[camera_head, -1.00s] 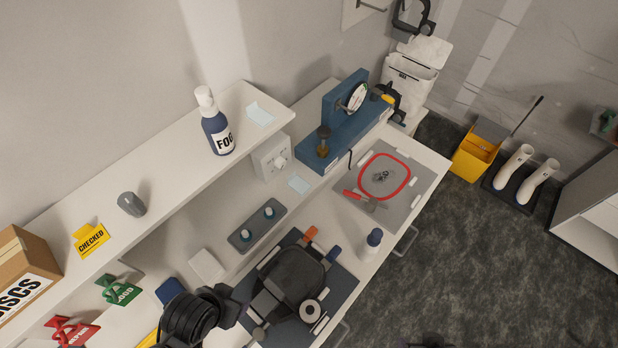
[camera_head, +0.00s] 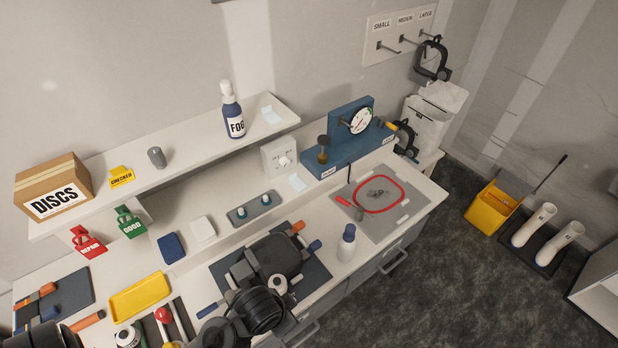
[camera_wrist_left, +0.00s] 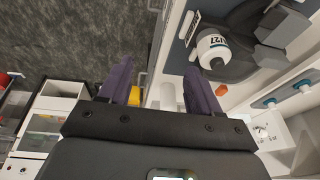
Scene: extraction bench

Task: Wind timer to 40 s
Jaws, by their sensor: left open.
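A small white box with a round knob (camera_head: 281,158) stands at the back of the bench, under the shelf's right end; it looks like the timer. Faint markings surround its knob, too small to read. A white box with a knob also shows in the left wrist view (camera_wrist_left: 268,133), at lower right, partly hidden by my gripper. My left gripper (camera_wrist_left: 157,82) is open, its two dark purple fingers apart with nothing between them. It is apart from the box. In the head view, dark links of mine show at the bottom, but no fingers are clear. My right gripper is not seen.
A black mask (camera_head: 283,254) lies on a dark mat in front of the box. A grey tray with two blue-topped knobs (camera_head: 252,208) lies between. A blue stand with a gauge (camera_head: 345,145) is to the right. A white bottle (camera_head: 346,243) stands near the front edge.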

